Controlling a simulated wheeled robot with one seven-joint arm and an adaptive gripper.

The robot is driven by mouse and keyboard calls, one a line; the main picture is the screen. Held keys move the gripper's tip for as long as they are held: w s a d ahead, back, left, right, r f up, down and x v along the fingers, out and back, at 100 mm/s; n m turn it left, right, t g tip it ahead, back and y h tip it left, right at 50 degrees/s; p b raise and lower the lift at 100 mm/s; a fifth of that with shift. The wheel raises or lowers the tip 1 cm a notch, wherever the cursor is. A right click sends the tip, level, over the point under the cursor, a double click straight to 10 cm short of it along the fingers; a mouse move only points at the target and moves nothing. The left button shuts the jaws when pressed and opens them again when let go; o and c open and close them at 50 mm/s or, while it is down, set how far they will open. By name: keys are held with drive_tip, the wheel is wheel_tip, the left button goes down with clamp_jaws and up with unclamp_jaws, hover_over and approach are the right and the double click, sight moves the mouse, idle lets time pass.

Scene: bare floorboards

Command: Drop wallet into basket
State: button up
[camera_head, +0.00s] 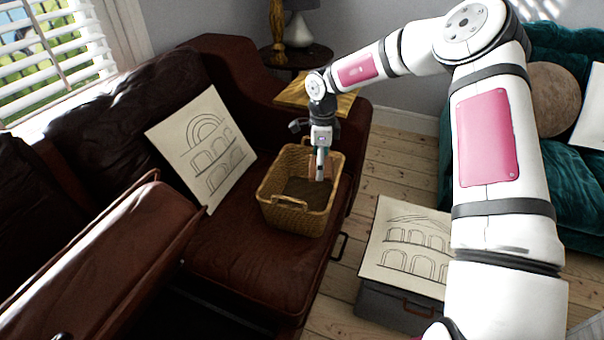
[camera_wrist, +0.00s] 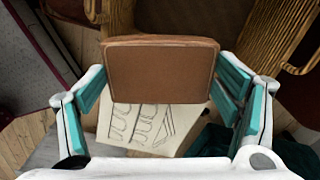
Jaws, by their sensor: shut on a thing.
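The brown wallet (camera_wrist: 160,70) is held flat between the teal-padded fingers of my gripper (camera_wrist: 162,88) in the wrist view. In the head view my gripper (camera_head: 320,163) points down over the wicker basket (camera_head: 290,217). The fingers overlap the basket's opening in the picture; how deep they reach is hard to tell. The basket stands upright on the brown leather sofa seat, and its dark inside looks empty where it shows. The wallet is too small and edge-on to make out clearly in the head view.
A sheet with arch drawings (camera_head: 207,150) leans on the sofa back left of the basket. Another sheet (camera_head: 405,245) lies on a grey box (camera_head: 385,305) on the floor. A teal sofa (camera_head: 575,185) is at right.

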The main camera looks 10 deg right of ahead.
drive_tip(key=w+f+m+b, duration=0.1)
drive_tip(key=w+f+m, duration=0.1)
drive_tip(key=m, duration=0.1)
drive_tip(key=shift+w+d+f+b, duration=0.2)
drive_tip(key=shift+w+f+b, duration=0.1)
drive_tip(key=shift+w+b, duration=0.1)
drive_tip(key=shift+w+f, duration=0.1)
drive_tip(key=shift+f, duration=0.2)
drive_tip(key=b, duration=0.5)
hover_over(316, 204)
drive_tip(key=s+a, duration=0.1)
drive_tip(key=s, duration=0.3)
wheel_tip(316, 204, down, 17)
drive_tip(key=shift+a+f, duration=0.1)
drive_tip(key=shift+f, duration=0.05)
drive_tip(key=shift+f, duration=0.6)
drive_tip(key=o, duration=1.1)
wheel_tip(316, 204, up, 13)
drive_tip(key=p, duration=0.3)
drive_tip(key=shift+r, duration=0.2)
